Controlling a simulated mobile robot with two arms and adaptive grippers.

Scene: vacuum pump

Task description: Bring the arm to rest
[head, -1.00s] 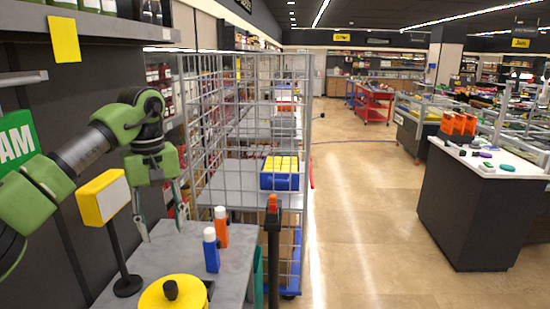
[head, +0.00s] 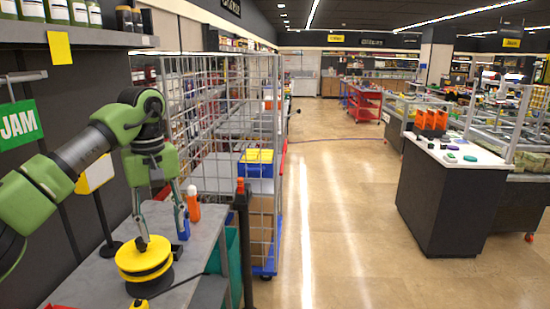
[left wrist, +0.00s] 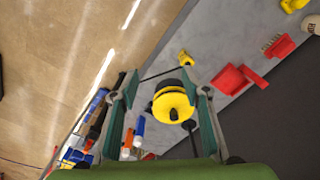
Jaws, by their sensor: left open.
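My left gripper (head: 163,238) hangs fingers-down over the grey table (head: 206,250) in the head view. It also shows in the left wrist view (left wrist: 165,82), open with nothing between its fingers. Below it stands a round yellow object with a black band and base (head: 144,258); its black knob shows in the left wrist view, on the yellow top (left wrist: 172,103). One fingertip overlaps this object in the head view; I cannot tell whether they touch. My left arm is bent, with the forearm coming in from the left. My right gripper is not in view.
An orange bottle (head: 193,207) and a blue bottle (head: 185,230), partly hidden by a finger, stand behind the gripper. A wire-mesh cage (head: 255,130) and a dark post (head: 243,240) stand to the right. A yellow sign (head: 95,175) is behind the arm.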

